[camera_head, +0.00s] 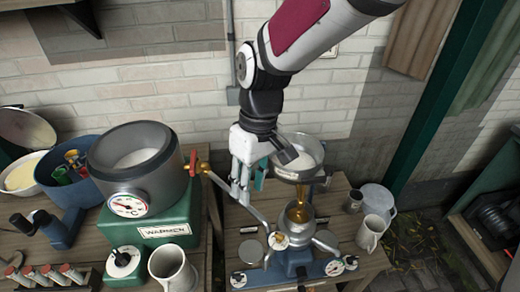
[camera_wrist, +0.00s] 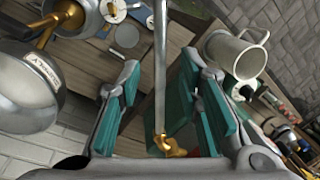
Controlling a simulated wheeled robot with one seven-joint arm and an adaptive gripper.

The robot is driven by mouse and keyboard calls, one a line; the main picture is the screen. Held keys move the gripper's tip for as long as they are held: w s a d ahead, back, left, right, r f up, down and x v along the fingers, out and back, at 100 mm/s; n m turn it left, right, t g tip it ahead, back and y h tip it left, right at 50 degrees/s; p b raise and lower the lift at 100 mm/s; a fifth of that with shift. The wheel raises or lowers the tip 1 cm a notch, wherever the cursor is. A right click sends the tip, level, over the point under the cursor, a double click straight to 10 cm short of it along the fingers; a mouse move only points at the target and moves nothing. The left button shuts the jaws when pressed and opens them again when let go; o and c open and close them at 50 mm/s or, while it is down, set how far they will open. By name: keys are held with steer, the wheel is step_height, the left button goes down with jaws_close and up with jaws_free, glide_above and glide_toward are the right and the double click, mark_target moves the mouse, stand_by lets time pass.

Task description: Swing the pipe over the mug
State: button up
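The pipe (camera_head: 254,210) is a thin metal tube running from a gold and red fitting (camera_head: 204,168) at the warmer pot toward the separator stand. In the wrist view the pipe (camera_wrist: 160,65) passes between my gripper's teal finger pads, with a visible gap on both sides. My gripper (camera_head: 246,188) is open around it, pointing down. A pale mug (camera_head: 172,268) stands in front of the green warmer, left of the pipe's end; it seems to be the mug at upper right in the wrist view (camera_wrist: 232,55). A second pale mug (camera_head: 371,232) stands right of the separator.
The grey warmer pot (camera_head: 135,165) sits on its green base (camera_head: 160,228), left of my gripper. The separator's metal bowl (camera_head: 297,160) is close on the right, above a blue base (camera_head: 290,262). A tin cup (camera_head: 353,202) and pale jug (camera_head: 379,198) stand at right.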

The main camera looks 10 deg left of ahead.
steer(key=shift+s+a+f, duration=0.1)
steer(key=shift+s+f, duration=0.05)
steer(key=shift+f, duration=0.95)
steer(key=shift+s+a+f, duration=0.1)
steer(key=shift+f, duration=1)
jaws_close()
